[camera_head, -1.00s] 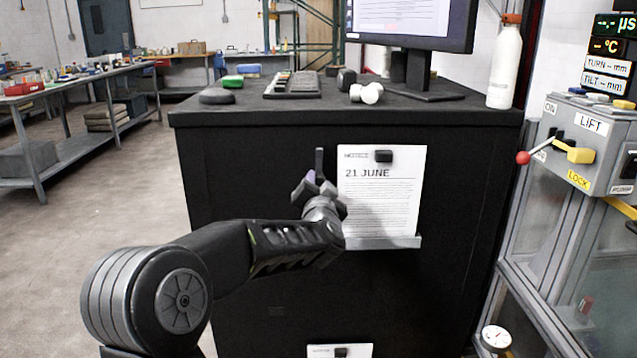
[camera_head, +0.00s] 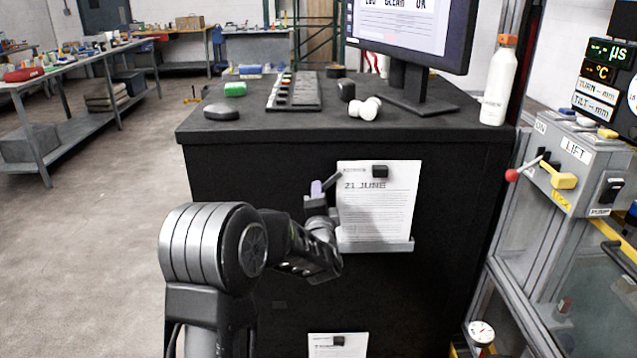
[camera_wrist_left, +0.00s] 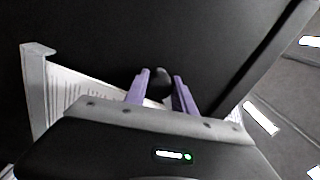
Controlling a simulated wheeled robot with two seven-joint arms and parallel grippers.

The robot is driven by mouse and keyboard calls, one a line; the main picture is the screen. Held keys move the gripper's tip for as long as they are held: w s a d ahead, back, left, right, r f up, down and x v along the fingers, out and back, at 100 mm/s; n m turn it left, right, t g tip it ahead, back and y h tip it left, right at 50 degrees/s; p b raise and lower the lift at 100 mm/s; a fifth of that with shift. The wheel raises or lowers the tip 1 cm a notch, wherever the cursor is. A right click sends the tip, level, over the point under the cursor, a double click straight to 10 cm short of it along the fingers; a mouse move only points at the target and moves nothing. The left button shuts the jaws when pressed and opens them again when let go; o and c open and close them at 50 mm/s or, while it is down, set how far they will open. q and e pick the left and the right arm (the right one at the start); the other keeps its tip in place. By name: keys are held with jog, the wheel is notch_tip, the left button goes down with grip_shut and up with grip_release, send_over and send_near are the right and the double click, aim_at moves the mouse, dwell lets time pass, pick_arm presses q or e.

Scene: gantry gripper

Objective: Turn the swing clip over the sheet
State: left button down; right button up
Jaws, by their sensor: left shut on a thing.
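The white sheet headed "21 JUNE" (camera_head: 376,205) stands upright against the front of the black cabinet, its lower edge at a pale ledge (camera_head: 402,246). A small black block (camera_head: 380,171) sits over its top edge. The swing clip (camera_head: 331,183) shows as a thin dark bar at the sheet's upper left, tilted up to the right. My left gripper (camera_head: 317,192) is at the sheet's left side, shut on the clip. In the left wrist view, a rounded dark end of the clip (camera_wrist_left: 158,82) shows between the purple fingers; the sheet (camera_wrist_left: 75,92) is partly hidden behind the gripper.
The black cabinet (camera_head: 240,175) carries a monitor (camera_head: 410,30), a keyboard-like panel (camera_head: 293,92) and a white bottle (camera_head: 498,85). A control stand with a red-knobbed lever (camera_head: 512,175) is at the right. A second sheet (camera_head: 338,346) is low on the cabinet. Open floor lies left.

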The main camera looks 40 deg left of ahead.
pick_arm(q)
jog(key=m+p, duration=0.5)
jog(key=shift+d+r+m, duration=0.1)
jog(key=shift+r+m, duration=0.1)
jog(key=shift+m, duration=0.1)
jog(key=shift+f+m+p, duration=0.15)
jog(key=shift+m+p, duration=1.1)
jog(key=shift+m, duration=0.35)
jog(key=c, duration=1.1)
grip_release()
jog(key=shift+o, duration=0.2)
jog(key=v, duration=0.7)
jog(key=shift+s+d+b, duration=0.2)
jog(key=shift+s+b, duration=0.1)
